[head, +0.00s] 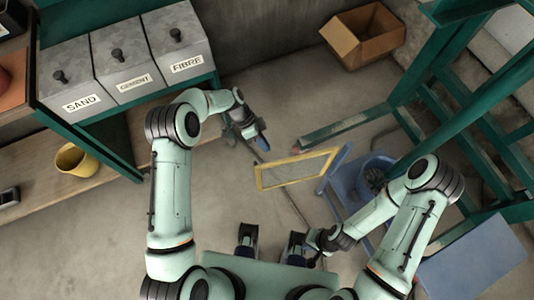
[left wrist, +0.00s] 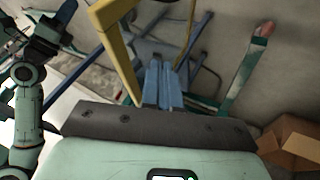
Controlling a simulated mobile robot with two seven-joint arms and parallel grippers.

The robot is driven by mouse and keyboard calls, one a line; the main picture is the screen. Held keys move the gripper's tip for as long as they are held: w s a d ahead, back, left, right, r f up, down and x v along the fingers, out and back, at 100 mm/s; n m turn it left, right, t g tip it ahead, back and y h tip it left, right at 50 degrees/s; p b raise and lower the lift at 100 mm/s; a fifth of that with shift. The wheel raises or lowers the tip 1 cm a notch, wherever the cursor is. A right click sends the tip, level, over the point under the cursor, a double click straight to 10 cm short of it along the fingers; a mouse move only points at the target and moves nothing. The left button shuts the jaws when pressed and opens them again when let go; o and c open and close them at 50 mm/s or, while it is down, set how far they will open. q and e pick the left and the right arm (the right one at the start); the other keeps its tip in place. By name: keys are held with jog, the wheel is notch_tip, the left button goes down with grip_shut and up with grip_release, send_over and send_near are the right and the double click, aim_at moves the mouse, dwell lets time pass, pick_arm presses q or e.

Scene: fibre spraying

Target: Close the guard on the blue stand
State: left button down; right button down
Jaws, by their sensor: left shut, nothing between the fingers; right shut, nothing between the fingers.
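The guard is a yellow-framed mesh panel (head: 297,168), swung out to the left of the blue stand (head: 337,168), so it stands open. Its right end is close to the stand. In the left wrist view, the yellow frame (left wrist: 120,52) rises just beyond my fingers. My left gripper (head: 262,144) is shut and empty, a little beyond the guard's left end and apart from it in the head view. It also shows in the left wrist view (left wrist: 163,88). My right gripper (head: 311,258) is shut and empty, low in the head view, below the guard and stand.
A blue bucket-like part (head: 374,170) sits at the stand. A green steel frame (head: 455,120) rises on the right. An open cardboard box (head: 365,40) stands at the back. A bench with sand, cement and fibre bins (head: 125,65) is on the left. Floor left of the guard is clear.

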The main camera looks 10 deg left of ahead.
pick_arm(q)
jog(key=s, duration=0.1)
jog(key=s+d, duration=0.1)
jog(key=s, duration=0.1)
jog(key=shift+s+d+f+p, duration=0.15)
jog(key=shift+s+d+p, duration=0.15)
jog(key=shift+s+d, duration=0.1)
